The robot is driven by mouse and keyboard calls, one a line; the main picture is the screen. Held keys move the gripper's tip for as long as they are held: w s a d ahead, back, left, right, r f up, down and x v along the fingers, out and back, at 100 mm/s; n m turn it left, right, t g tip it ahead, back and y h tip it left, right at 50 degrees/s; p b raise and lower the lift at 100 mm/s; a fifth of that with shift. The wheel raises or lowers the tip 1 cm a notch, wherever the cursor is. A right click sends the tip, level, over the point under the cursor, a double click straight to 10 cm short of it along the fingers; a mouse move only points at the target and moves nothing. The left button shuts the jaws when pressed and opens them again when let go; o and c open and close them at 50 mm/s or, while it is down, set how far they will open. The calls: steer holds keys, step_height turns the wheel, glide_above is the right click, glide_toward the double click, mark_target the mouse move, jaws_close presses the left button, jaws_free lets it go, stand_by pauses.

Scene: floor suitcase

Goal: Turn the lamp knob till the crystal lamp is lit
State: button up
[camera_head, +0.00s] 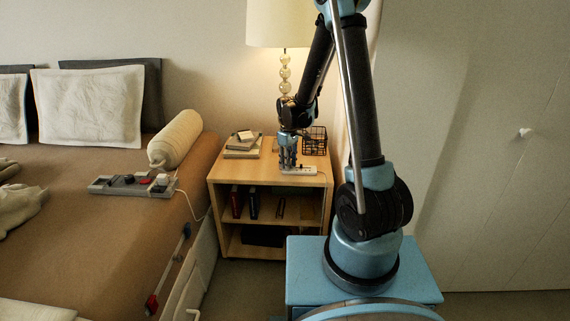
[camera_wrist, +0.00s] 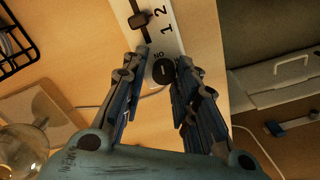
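The crystal lamp stands on the nightstand, with a cream shade (camera_head: 280,24) and a stem of clear balls (camera_head: 284,74). A warm glow shows at the shade and on the wall behind it. The lamp knob (camera_wrist: 163,71) is a dark round dial with a light mark, on a white panel (camera_wrist: 171,42) beside an "ON" label that appears upside down. My gripper (camera_wrist: 163,66) points down with its fingers on either side of the knob. It looks open by little more than the knob's width; firm contact is not clear. In the head view my gripper (camera_head: 288,165) hides the knob.
The panel also has a dark slider (camera_wrist: 139,21) beside the numbers 1 and 2. A black wire basket (camera_head: 315,140) and stacked books (camera_head: 243,145) stand on the nightstand (camera_head: 240,172). The bed (camera_head: 100,220) is at left, with a grey control box (camera_head: 130,185) on it.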

steer(key=shift+o, duration=0.5)
steer(key=shift+s, duration=0.1)
steer(key=shift+r, duration=0.1)
step_height(320, 180, up, 12)
stand_by(0.4)
